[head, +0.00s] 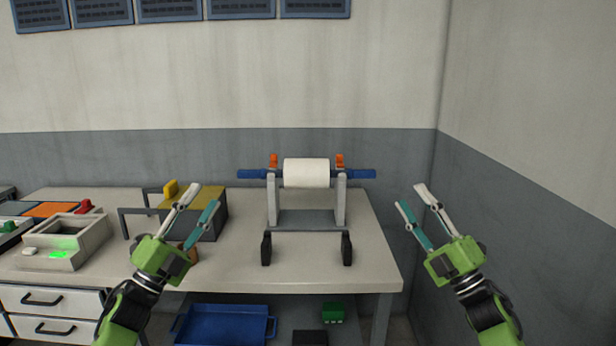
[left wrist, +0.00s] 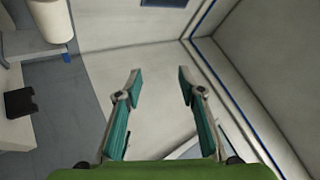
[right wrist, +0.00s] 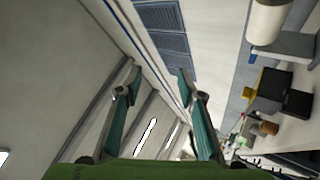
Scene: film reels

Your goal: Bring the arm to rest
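My left gripper (head: 203,200) is raised in front of the table at the left, with its fingers apart and nothing between them. Its open fingers also show in the left wrist view (left wrist: 158,85). My right gripper (head: 412,198) is raised to the right of the table's right edge, also open and empty. Its spread fingers show in the right wrist view (right wrist: 158,85). Neither gripper touches anything in view.
A white roll (head: 306,173) sits on a blue rod in a grey stand on the table (head: 330,275). A yellow-topped dark box (head: 209,213) stands behind my left gripper. A grey device (head: 67,240) is further left. A blue bin (head: 222,325) lies below.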

